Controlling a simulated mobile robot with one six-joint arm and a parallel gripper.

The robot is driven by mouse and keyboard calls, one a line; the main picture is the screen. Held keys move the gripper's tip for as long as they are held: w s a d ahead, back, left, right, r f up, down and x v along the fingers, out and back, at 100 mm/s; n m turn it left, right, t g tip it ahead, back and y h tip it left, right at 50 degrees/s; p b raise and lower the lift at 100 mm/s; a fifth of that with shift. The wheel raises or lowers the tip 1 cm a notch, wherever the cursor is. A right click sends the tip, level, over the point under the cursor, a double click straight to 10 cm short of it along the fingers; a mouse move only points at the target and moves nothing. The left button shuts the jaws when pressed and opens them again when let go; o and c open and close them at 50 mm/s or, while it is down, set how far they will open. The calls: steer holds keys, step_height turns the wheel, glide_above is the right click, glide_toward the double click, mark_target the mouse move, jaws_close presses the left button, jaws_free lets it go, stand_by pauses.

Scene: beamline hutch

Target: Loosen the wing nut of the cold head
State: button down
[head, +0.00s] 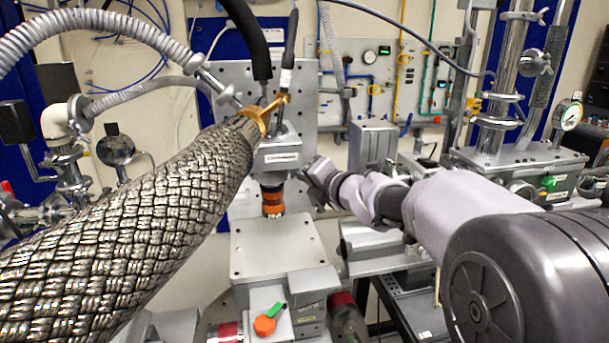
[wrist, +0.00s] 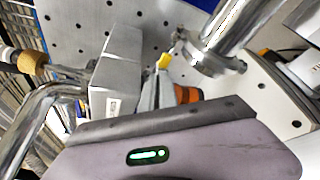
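The cold head (head: 281,153) is a grey block on an upright plate in the middle of the head view, with an orange and dark cylinder (head: 273,203) below it. A brass clamp-like piece (head: 262,115) sits at the end of the braided hose, in front of its top. I cannot tell for sure which part is the wing nut. My gripper (head: 314,178) is close to the right side of the cold head; contact is unclear. In the wrist view, a small yellow piece (wrist: 163,61) shows beyond a grey pointed part. The fingertips cannot be made out clearly.
The thick braided hose (head: 150,215) crosses the left foreground. A grey bench block (head: 280,245) stands below the cold head, with an orange knob (head: 264,325) in front. Chrome pipework (head: 505,90) and a gauge (head: 567,115) stand at the right. A perforated plate (wrist: 85,25) backs the wrist view.

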steer(key=shift+r, duration=0.1)
steer(key=c, duration=1.6)
jaws_free()
steer(key=shift+c, duration=0.2)
